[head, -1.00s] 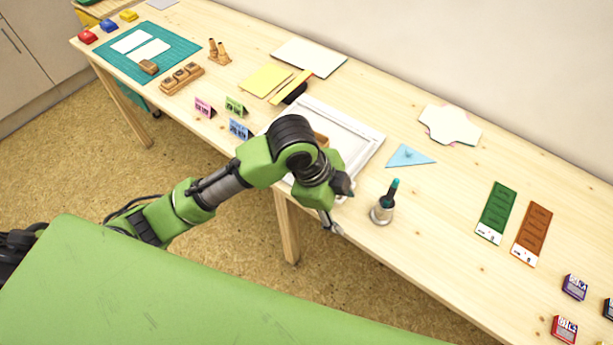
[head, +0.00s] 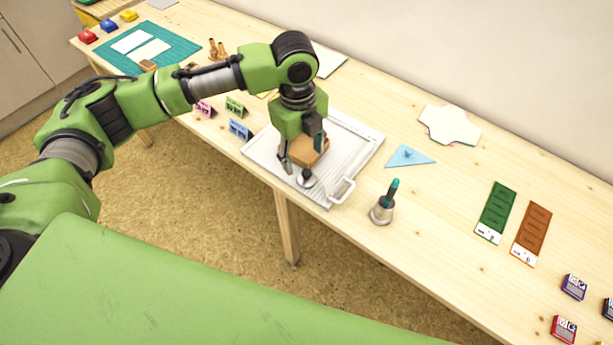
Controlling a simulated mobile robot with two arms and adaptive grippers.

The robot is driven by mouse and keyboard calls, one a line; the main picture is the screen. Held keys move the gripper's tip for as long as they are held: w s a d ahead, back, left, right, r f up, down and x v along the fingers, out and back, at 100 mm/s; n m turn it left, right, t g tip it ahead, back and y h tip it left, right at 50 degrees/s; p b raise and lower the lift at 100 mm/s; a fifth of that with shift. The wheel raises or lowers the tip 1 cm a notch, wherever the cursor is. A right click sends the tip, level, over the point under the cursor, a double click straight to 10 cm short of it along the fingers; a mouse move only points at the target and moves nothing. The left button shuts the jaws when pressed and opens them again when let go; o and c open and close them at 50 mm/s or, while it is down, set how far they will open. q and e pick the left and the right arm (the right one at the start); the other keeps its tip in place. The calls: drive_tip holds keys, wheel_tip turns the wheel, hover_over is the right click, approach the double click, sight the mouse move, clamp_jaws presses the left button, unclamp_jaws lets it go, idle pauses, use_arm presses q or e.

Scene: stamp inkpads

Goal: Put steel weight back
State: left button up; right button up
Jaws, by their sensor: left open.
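My left gripper (head: 303,154) is open and points down over the white tray (head: 362,140), its fingers apart. A wooden block (head: 311,151) shows between and behind the fingers. I cannot tell whether the fingers touch either piece. Right of the tray, a grey metal pot with a teal-tipped handle (head: 383,209) stands upright on the table. My right gripper is not in view.
A white handle (head: 343,191) stands at the tray's front right corner. A blue triangle (head: 408,157) lies to the right. Small folded cards (head: 239,128) stand left of the tray. Green (head: 496,212) and brown (head: 532,232) strips lie farther right, with clear table between.

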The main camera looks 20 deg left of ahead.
sight(306, 172)
use_arm(q)
drive_tip(key=f, duration=0.6)
drive_tip(key=f+p, duration=0.1)
drive_tip(key=f, duration=0.2)
drive_tip(key=shift+w+d, duration=0.25)
drive_tip(key=shift+w, duration=0.15)
clamp_jaws()
drive_tip(key=shift+r, duration=0.1)
